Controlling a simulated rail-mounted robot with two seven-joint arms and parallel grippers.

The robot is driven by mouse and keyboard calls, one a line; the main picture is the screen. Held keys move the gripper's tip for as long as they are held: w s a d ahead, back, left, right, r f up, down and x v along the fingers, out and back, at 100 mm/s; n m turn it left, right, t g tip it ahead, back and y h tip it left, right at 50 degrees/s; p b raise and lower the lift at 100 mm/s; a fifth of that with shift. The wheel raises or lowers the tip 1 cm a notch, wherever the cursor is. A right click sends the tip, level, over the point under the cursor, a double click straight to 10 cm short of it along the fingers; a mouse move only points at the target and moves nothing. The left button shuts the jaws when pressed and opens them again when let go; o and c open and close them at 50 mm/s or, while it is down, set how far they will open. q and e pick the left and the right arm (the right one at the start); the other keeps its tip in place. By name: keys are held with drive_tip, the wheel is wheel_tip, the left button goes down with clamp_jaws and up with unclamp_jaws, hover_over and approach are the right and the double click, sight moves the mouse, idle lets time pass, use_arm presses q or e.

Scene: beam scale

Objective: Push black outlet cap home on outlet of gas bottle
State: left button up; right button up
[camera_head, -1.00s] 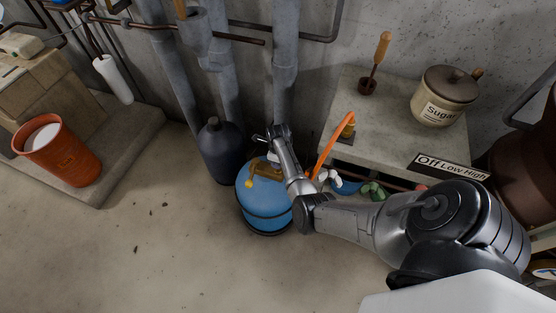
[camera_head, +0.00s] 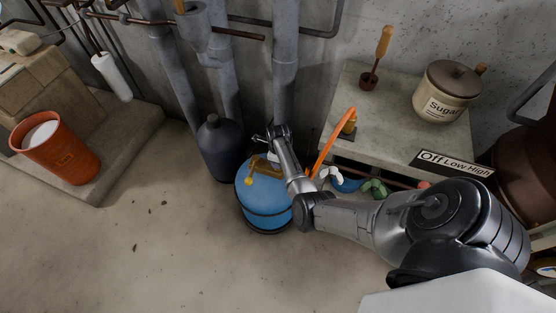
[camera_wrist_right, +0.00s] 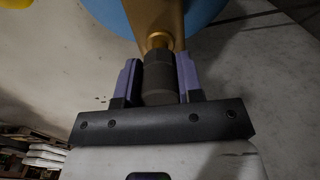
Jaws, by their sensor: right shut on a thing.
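The blue gas bottle (camera_head: 262,205) stands on the floor in the middle of the head view, with a brass-coloured valve (camera_head: 262,168) on top. In the right wrist view the black outlet cap (camera_wrist_right: 158,76) is between the two purple-lined fingers of my right gripper (camera_wrist_right: 158,80), which is shut on it. The cap's far end meets the brass outlet (camera_wrist_right: 160,41); I cannot tell how far it is on. In the head view my right arm reaches over the bottle and hides part of the valve. My left gripper is not in view.
A dark bottle (camera_head: 220,148) stands close behind the blue one, by grey pipes (camera_head: 285,70). An orange hose (camera_head: 333,142) rises beside my arm. A concrete block (camera_head: 390,120) bears a sugar jar (camera_head: 448,92).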

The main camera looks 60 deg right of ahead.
drive_tip(key=shift+f+b, duration=0.5)
drive_tip(key=shift+f, duration=0.3)
drive_tip(key=shift+f+b, duration=0.3)
drive_tip(key=shift+f, duration=0.15)
drive_tip(key=o, duration=1)
drive_tip(key=shift+r, duration=0.1)
wheel_tip(320, 180, up, 13)
drive_tip(key=p, duration=0.4)
drive_tip(key=shift+f, duration=0.2)
drive_tip(key=shift+r, duration=0.55)
